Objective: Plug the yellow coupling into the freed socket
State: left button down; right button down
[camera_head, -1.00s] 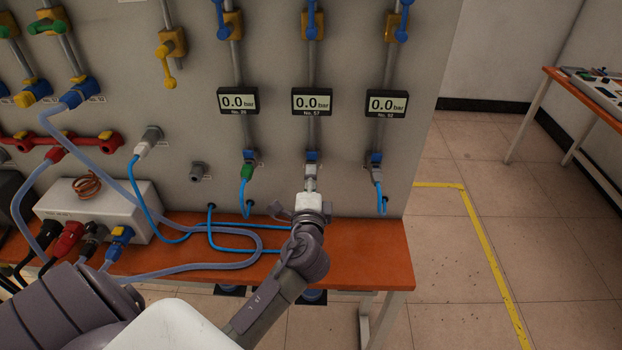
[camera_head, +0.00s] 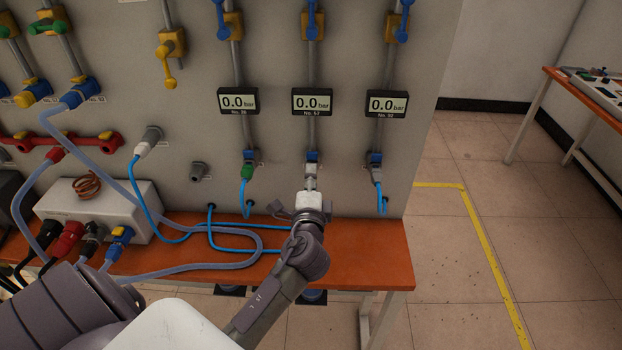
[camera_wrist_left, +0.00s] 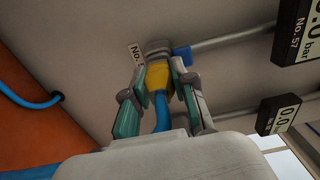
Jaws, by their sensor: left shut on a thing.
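My left gripper (camera_head: 311,176) is at the pipe end under the gauge No. 57 (camera_head: 312,102). In the left wrist view, its two fingers (camera_wrist_left: 157,90) are shut on the yellow coupling (camera_wrist_left: 158,77), with a blue hose (camera_wrist_left: 161,112) running back from it. The coupling's front end meets the grey socket (camera_wrist_left: 157,48), which has a blue part (camera_wrist_left: 183,55) beside it. I cannot tell whether the coupling is fully seated. In the head view my gripper hides the coupling. My right gripper is not in view.
A green coupling (camera_head: 247,171) sits to the left and a grey coupling (camera_head: 376,174) to the right, both with blue hoses. An empty grey socket (camera_head: 199,171) is further left. Hoses lie on the orange bench (camera_head: 370,262) below, and its right part is clear.

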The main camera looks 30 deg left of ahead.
pick_arm(q)
jog(key=shift+w+a, duration=0.25)
jog(key=shift+w, duration=0.15)
jog(key=c, duration=0.9)
grip_release()
jog(key=shift+o, duration=0.2)
